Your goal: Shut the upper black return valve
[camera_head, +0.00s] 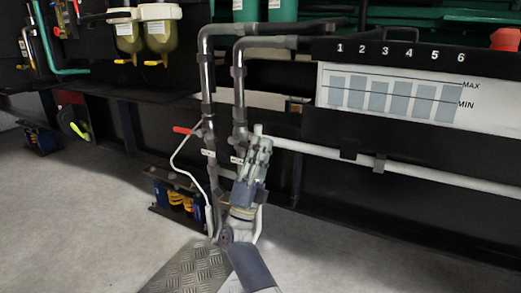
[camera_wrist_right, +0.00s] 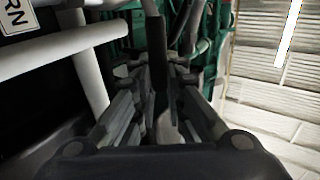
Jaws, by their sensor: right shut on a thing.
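My right gripper (camera_head: 258,152) is in front of the two vertical grey pipes in the head view, by the right pipe (camera_head: 239,95). In the right wrist view its fingers (camera_wrist_right: 160,78) are closed around a dark, narrow bar (camera_wrist_right: 157,45), which looks like the black valve handle. In the head view the gripper hides most of that valve, so its handle angle is unclear. A red-handled valve (camera_head: 185,130) sits on the left pipe (camera_head: 208,95). A label ending in "RN" (camera_wrist_right: 14,17) shows in the wrist view. My left gripper is out of view.
A white horizontal pipe (camera_head: 330,150) runs right from beside the gripper. A numbered level panel (camera_head: 390,92) is above it. A blue box with yellow coils (camera_head: 178,195) stands low on the left. Open grey floor (camera_head: 75,225) lies at front left.

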